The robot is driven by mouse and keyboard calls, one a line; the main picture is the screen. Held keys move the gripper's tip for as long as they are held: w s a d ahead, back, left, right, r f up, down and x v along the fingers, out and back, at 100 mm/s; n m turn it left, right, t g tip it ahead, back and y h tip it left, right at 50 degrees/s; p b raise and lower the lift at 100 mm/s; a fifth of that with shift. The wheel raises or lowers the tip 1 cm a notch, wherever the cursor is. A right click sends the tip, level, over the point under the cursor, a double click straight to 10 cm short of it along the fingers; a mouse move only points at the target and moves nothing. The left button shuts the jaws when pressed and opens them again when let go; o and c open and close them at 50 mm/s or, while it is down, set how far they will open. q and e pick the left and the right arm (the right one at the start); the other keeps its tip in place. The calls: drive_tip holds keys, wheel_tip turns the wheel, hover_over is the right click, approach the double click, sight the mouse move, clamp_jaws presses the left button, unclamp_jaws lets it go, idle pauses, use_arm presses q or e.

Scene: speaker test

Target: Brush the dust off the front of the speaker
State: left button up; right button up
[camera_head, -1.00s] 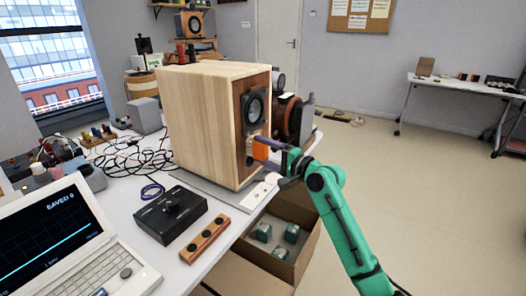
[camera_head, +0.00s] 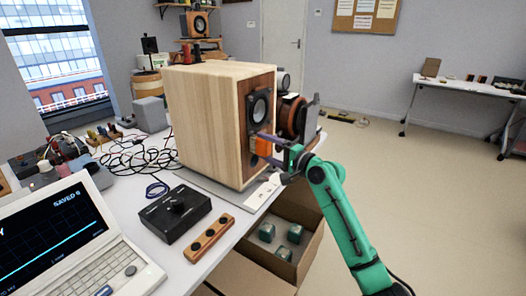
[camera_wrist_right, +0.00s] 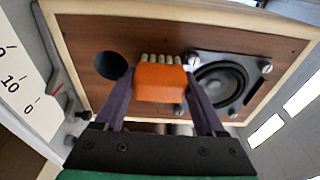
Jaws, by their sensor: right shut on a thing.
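The speaker (camera_head: 212,122) is a pale wooden box standing on the table. Its brown front faces right, with a round driver (camera_head: 259,106). In the right wrist view the front panel (camera_wrist_right: 138,30) fills the upper part, with the driver (camera_wrist_right: 222,84) right of centre and a dark round port (camera_wrist_right: 110,65) at left. My right gripper (camera_head: 265,147) is shut on an orange brush (camera_wrist_right: 160,83). The brush's pale bristles (camera_wrist_right: 160,58) point at the panel between port and driver; whether they touch it I cannot tell. I cannot make out any dust. My left gripper is out of view.
A laptop (camera_head: 70,240), a black control box (camera_head: 175,213) and a wooden strip with knobs (camera_head: 209,238) lie on the table before the speaker. Cables (camera_head: 135,155) tangle to its left. An open cardboard box (camera_head: 262,266) stands below the table edge.

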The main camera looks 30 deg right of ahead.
drive_tip(key=shift+w+d+b, duration=0.6)
drive_tip(key=shift+w+d, duration=0.15)
drive_tip(key=shift+d, duration=0.45)
drive_tip(key=shift+w+d+b, duration=0.65)
drive_tip(key=shift+w+d, duration=0.05)
drive_tip(key=shift+d, duration=0.45)
drive_tip(key=shift+w+d+b, duration=0.6)
drive_tip(key=shift+w+d, duration=0.15)
drive_tip(key=shift+d, duration=0.45)
drive_tip(key=shift+w+d, duration=0.25)
drive_tip(key=shift+d, duration=0.15)
drive_tip(key=shift+s+r, duration=0.1)
drive_tip(key=s+a+p, duration=0.1)
drive_tip(key=a+p, duration=0.2)
drive_tip(key=s+a+p, duration=0.2)
drive_tip(key=a+p, duration=0.1)
drive_tip(key=s+a+p, duration=0.2)
drive_tip(key=p, duration=0.1)
drive_tip(key=shift+a+r+p, duration=0.1)
drive_tip(key=shift+a+p, duration=0.25)
drive_tip(key=shift+a, duration=0.05)
drive_tip(key=shift+s+a, duration=0.2)
drive_tip(key=shift+a, duration=0.05)
drive_tip(key=shift+f, duration=0.2)
